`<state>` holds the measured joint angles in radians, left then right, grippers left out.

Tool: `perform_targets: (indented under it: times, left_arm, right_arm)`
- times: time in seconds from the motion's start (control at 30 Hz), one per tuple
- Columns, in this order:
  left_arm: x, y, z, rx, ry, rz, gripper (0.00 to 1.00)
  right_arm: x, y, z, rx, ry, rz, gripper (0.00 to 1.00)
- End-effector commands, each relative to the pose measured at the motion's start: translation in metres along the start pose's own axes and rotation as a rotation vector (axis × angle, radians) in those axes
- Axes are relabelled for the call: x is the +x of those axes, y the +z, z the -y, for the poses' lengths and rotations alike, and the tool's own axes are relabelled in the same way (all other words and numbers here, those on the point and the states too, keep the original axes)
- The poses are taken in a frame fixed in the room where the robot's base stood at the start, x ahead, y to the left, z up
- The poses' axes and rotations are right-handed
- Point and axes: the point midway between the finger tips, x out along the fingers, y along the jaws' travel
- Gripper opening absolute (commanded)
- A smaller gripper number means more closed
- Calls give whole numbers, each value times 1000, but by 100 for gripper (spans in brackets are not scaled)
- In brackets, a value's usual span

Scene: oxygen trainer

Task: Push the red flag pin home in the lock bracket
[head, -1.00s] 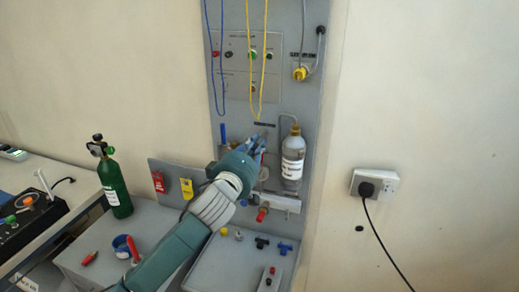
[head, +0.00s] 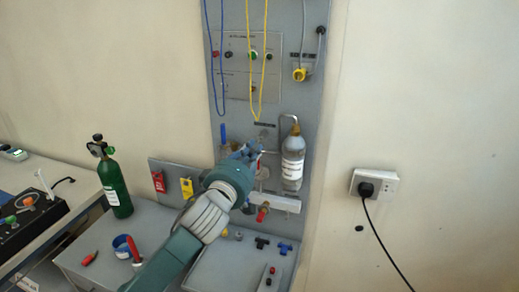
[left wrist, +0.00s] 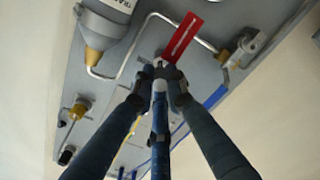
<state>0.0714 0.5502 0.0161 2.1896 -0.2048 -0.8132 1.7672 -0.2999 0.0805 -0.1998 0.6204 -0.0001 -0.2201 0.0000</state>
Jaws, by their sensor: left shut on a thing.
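My left gripper (head: 252,150) is at the grey wall panel (head: 288,90), left of the white-labelled bottle. In the left wrist view its fingers (left wrist: 160,72) are closed together on the red flag pin. The pin's red flag (left wrist: 183,38) sticks out beyond the fingertips, with pale lettering on it. The pin's shaft and the lock bracket are mostly hidden by the fingers, so I cannot tell how deep the pin sits. My right gripper is not in view.
The labelled bottle (head: 293,162) hangs close to the right of my gripper. A red knob (head: 262,214) is below. Blue cord (head: 212,60) and yellow cord (head: 264,60) hang above. A green cylinder (head: 114,185) stands left, near red (head: 158,181) and yellow (head: 187,188) tags.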

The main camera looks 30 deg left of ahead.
Motion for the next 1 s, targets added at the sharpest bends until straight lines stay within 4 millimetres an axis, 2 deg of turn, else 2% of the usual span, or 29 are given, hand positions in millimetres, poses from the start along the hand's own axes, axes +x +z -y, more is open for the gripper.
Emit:
perform_targets:
  times: [1.0]
  left_arm:
    - [-41, 0, 0, -1, 0, 1, 0]
  right_arm:
    - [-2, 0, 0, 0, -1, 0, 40]
